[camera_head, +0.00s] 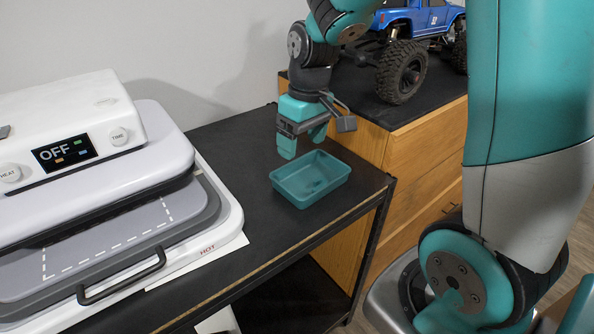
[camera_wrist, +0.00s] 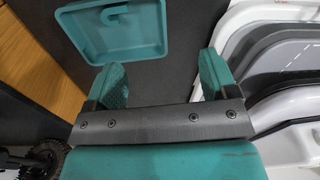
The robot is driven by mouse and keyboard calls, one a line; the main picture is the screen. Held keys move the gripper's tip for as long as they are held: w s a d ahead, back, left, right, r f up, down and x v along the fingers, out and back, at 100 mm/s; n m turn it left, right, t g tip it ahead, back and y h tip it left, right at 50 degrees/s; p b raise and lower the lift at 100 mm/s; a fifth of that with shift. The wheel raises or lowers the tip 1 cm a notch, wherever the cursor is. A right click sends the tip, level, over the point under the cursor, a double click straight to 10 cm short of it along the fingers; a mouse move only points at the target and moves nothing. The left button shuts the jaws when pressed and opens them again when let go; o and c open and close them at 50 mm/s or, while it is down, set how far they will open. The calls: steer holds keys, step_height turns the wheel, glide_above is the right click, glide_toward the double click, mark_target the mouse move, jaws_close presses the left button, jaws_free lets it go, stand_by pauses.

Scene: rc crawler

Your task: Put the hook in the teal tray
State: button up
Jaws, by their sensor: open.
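The teal tray (camera_head: 334,190) stands on the black table near its right end, and it also shows at the top of the wrist view (camera_wrist: 95,55). A small dark-teal shape, which looks like the hook (camera_wrist: 117,15), lies inside the tray; it is too small to make out clearly. It shows faintly on the tray floor in the head view (camera_head: 316,186). My gripper (camera_head: 303,143) is open above the table, just behind the tray and apart from it. The wrist view shows nothing between its fingers (camera_wrist: 162,72).
A white heat press (camera_head: 95,195) with a black handle fills the left of the table. A wooden cabinet (camera_head: 425,150) stands right of the tray, with a blue RC crawler (camera_head: 415,25) on top. Bare table lies between press and tray.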

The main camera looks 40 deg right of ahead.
steer(key=s+a+r+n+y, duration=0.1)
steer(key=s+a+r+n, duration=0.1)
steer(key=s+a, duration=0.6)
steer(key=s+a+r+n+y, duration=0.2)
steer(key=s+a+r, duration=0.2)
steer(key=s+a, duration=0.4)
steer(key=shift+s+a+r+n, duration=0.3)
steer(key=shift+s+r, duration=0.1)
steer(key=shift+s, duration=0.6)
steer(key=shift+d, duration=0.1)
steer(key=shift+c, duration=0.2)
